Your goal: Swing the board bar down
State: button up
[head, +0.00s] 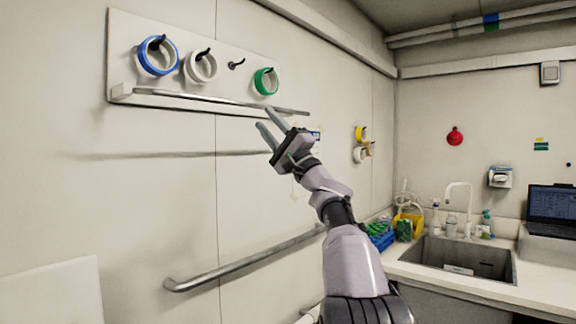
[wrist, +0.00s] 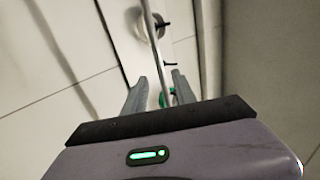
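A white board (head: 124,50) hangs on the left wall, with rolls of tape on its hooks. The board bar (head: 215,100), a thin metal rod, runs across the board's lower part, in front of it. Its left end meets a small white bracket; its right end reaches past the board. My gripper (head: 264,117) is open and empty, near the right part of the bar, with its fingertips just below it. In the wrist view the bar (wrist: 152,40) runs lengthwise between my two spread fingers (wrist: 160,90). Whether a finger touches the bar cannot be told.
A blue roll (head: 157,56), a white roll (head: 200,67) and a green roll (head: 266,81) hang behind the bar; one hook (head: 236,65) is bare. A grey handrail (head: 245,262) runs along the wall below. A counter with a sink (head: 465,257) stands at right.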

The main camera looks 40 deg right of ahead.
jog(key=v, duration=1)
jog(key=shift+s+f, duration=0.15)
jog(key=shift+s, duration=0.25)
